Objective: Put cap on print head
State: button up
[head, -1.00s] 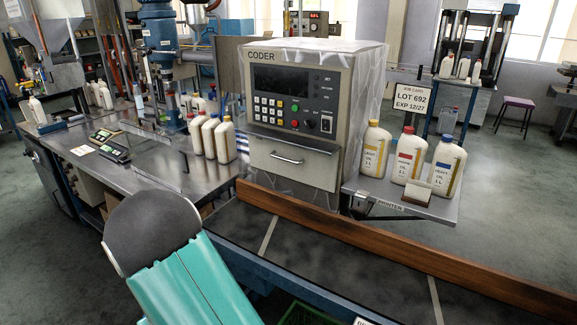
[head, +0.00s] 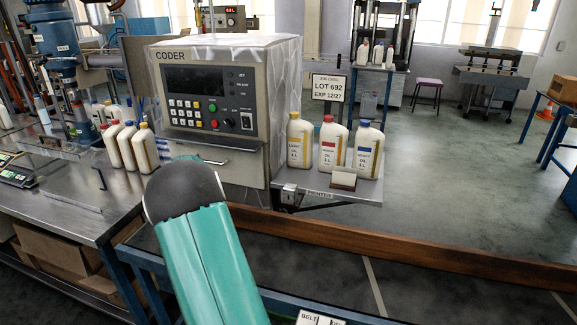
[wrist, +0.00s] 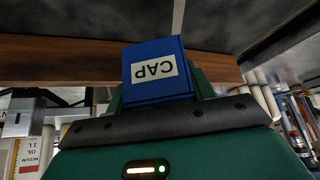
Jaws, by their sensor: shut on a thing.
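A blue block labelled CAP (wrist: 150,88) is held in my gripper (wrist: 160,78), which shows in the wrist view with a green finger at each side of the block. The label reads upside down there. In the head view my teal arm hides the gripper and the cap. A small grey box (head: 289,194), which looks like the print head, sits at the lower right of the coder (head: 215,105), by the shelf's left end. A grey box (wrist: 22,112), apparently the same one, is at the left of the wrist view, apart from the cap.
A shelf (head: 318,190) right of the coder bears three oil bottles (head: 332,148) and a small card stand. A brown rail (head: 400,248) runs along the dark belt (head: 330,270). A steel bench (head: 60,205) with bottles stands at left. The floor beyond the rail is open.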

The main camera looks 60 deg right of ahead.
jog(key=s+d+r+m+g, duration=0.1)
jog(key=s+d+r+m, duration=0.3)
jog(key=s+d, duration=0.6)
notch_tip(320, 180, up, 8)
jog(key=m+g+h, duration=0.1)
jog(key=g, duration=0.1)
send_over(289, 188)
jog(key=d, duration=0.1)
jog(key=shift+w+d+f, duration=0.1)
jog(key=shift+w+f, duration=0.05)
jog(key=shift+w, duration=0.25)
jog(key=shift+s+d+m, duration=0.15)
jog(key=shift+s+m, duration=0.15)
jog(key=shift+f, duration=5.1)
jog(key=shift+f, duration=0.1)
jog(key=o, duration=1.1)
jog(key=shift+c, duration=0.2)
